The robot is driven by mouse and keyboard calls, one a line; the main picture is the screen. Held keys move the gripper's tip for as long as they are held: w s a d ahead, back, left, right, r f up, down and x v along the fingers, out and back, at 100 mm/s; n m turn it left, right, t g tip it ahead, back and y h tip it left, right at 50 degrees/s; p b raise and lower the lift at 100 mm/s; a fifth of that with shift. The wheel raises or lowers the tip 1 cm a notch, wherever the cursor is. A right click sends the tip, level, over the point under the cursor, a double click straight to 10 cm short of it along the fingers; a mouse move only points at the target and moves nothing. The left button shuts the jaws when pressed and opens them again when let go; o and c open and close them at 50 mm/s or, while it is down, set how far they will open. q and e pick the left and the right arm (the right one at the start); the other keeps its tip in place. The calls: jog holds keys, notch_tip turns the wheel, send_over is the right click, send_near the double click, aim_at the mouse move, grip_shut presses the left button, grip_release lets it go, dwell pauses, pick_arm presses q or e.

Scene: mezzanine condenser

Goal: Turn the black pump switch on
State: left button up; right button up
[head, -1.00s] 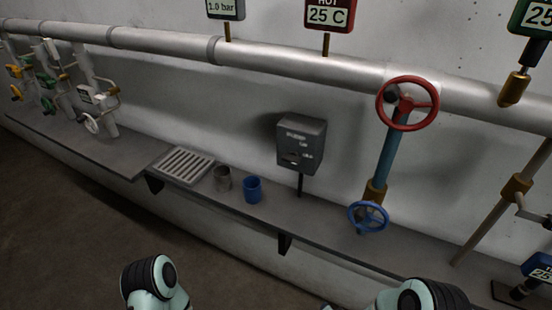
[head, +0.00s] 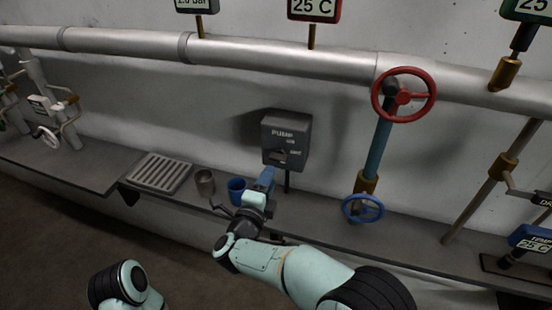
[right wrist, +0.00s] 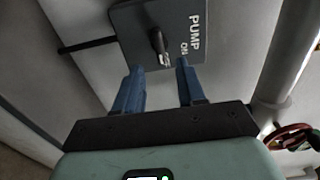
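The dark grey pump box (head: 286,140) stands on a thin post at the back of the ledge, with PUMP written on its front. Its black switch (right wrist: 157,40) shows in the right wrist view as a narrow handle on the box face, with the word ON beside it. In the head view the switch is small and its setting is unclear. My right gripper (head: 268,178) is just below and in front of the box. In the right wrist view its two blue fingers (right wrist: 159,68) are apart and empty, with the switch beyond their tips. My left gripper is out of view.
A blue cup (head: 236,188) and a grey cup (head: 205,182) stand on the ledge left of my right gripper. A slatted grate (head: 160,172) lies farther left. A blue handwheel (head: 363,208) and a red handwheel (head: 404,95) are on the right.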

aim_at(277, 161)
jog(key=p+x, duration=0.2)
jog(key=x, duration=0.5)
jog(key=shift+w+f, duration=0.1)
jog(key=shift+w, duration=0.3)
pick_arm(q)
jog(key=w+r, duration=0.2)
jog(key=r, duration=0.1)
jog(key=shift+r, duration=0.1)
pick_arm(e)
grip_shut()
